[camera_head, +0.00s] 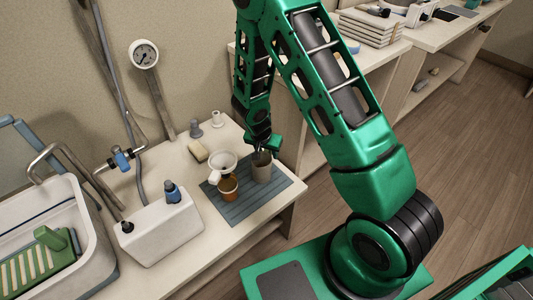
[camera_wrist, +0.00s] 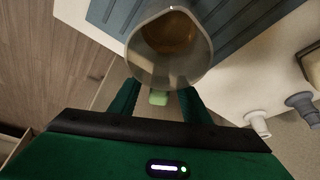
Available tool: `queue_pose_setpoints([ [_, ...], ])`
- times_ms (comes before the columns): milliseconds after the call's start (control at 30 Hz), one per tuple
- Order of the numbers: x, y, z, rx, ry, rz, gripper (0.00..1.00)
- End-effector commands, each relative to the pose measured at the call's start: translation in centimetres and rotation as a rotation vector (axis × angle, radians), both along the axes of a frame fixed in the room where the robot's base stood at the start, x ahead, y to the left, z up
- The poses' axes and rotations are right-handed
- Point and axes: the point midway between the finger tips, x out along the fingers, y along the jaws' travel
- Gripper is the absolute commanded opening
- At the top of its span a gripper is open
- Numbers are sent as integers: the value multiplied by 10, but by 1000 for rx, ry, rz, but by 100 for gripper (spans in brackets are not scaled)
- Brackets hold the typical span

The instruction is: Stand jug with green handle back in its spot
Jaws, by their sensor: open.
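The jug with the green handle is a grey jug (camera_head: 262,172) that appears upright at the right part of the blue slatted mat (camera_head: 222,205). In the wrist view the jug (camera_wrist: 168,68) is seen from above, with a brownish inside. Its green handle (camera_wrist: 158,98) points toward my gripper. My gripper (camera_head: 262,147) is at the jug's far side in the head view. In the wrist view my gripper (camera_wrist: 160,103) is open, one finger on each side of the handle, with room beside it. The head view hides the handle behind my gripper.
An orange-brown cup (camera_head: 228,188) and a white jug (camera_head: 222,164) stand just left of the grey jug. A yellowish block (camera_head: 197,150) and small grey and white pieces (camera_head: 217,118) are behind. A white tank (camera_head: 158,228) and sink (camera_head: 60,245) lie left.

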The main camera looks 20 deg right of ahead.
Motion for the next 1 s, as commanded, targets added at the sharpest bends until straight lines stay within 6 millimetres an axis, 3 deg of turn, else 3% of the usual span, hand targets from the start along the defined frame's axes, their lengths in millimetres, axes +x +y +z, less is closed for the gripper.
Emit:
queue_pose_setpoints([
  [1000, -9, 9, 33, 0, 0, 0, 43],
])
